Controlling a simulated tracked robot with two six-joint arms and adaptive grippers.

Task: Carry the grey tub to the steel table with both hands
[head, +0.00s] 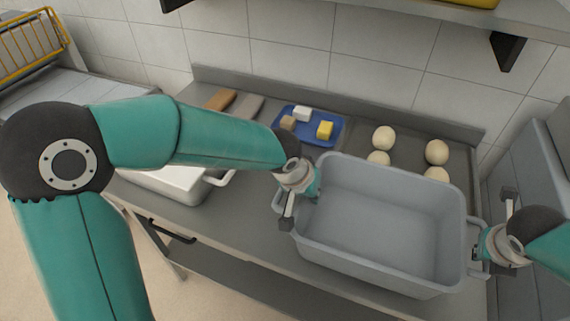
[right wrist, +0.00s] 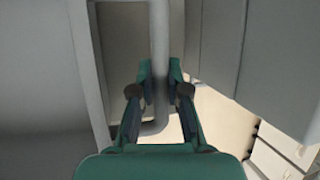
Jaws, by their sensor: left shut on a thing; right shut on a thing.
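The empty grey tub (head: 375,225) is in the head view, over the right part of the steel table (head: 250,225). It looks level; I cannot tell whether it touches the table top. My left gripper (head: 290,205) is shut on the handle at the tub's left end. My right gripper (head: 485,250) is shut on the handle at the right end. In the right wrist view, the right gripper's fingers (right wrist: 160,85) close around the handle bar (right wrist: 160,50), with the tub's wall beside it.
Several dough balls (head: 384,138) lie behind the tub. A blue tray (head: 331,137) with small blocks, brown and grey slabs (head: 220,100) and a white handled pan (head: 172,184) lie further left. Grey equipment (head: 535,165) stands close on the right. A shelf (head: 440,8) hangs above.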

